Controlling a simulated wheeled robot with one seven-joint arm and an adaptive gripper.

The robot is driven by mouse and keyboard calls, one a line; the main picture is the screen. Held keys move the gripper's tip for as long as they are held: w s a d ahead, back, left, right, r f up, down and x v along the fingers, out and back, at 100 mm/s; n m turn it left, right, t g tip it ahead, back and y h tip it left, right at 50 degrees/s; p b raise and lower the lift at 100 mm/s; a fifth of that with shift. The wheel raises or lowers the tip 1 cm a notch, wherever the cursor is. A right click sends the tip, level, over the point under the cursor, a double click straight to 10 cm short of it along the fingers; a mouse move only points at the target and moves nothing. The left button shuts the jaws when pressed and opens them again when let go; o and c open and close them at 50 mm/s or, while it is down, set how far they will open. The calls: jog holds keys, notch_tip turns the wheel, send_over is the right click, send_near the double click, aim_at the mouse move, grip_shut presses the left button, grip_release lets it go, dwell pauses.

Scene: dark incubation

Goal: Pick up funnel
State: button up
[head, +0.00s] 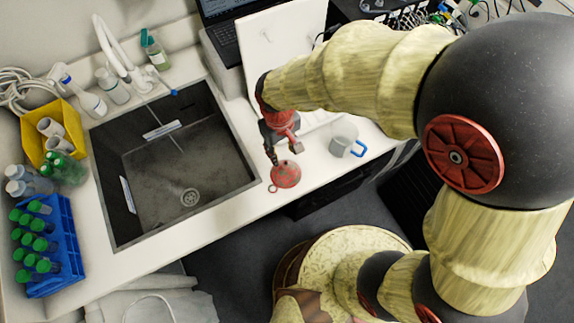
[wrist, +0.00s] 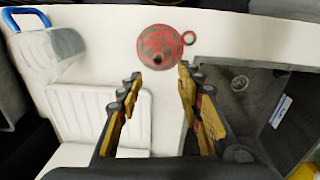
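The funnel (head: 286,175) is red with a mottled surface and a small ring at its rim. It sits on the white counter near the front edge, right of the sink. In the wrist view the funnel (wrist: 161,45) lies beyond my fingertips, with its dark spout opening facing the camera and its ring on the right. My gripper (wrist: 159,75) is open, with its yellow-padded fingers apart and nothing between them. In the head view my gripper (head: 282,157) hangs just above and behind the funnel, partly overlapping it in the picture.
A clear mug with a blue handle (head: 343,140) stands close on the funnel's right. The sink (head: 118,215) opens to the left. A blue rack (head: 62,240) of green-capped tubes and a yellow bin (head: 72,122) stand at far left. A laptop (head: 222,38) is behind.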

aim_at(285, 163)
jog(key=f, duration=0.5)
jog(key=f+b, duration=0.1)
jog(key=f, duration=0.1)
jog(key=shift+s+d+f, duration=0.2)
jog(key=shift+d+f, duration=0.1)
jog(key=shift+d, duration=0.05)
jog(key=c, duration=0.4)
grip_shut()
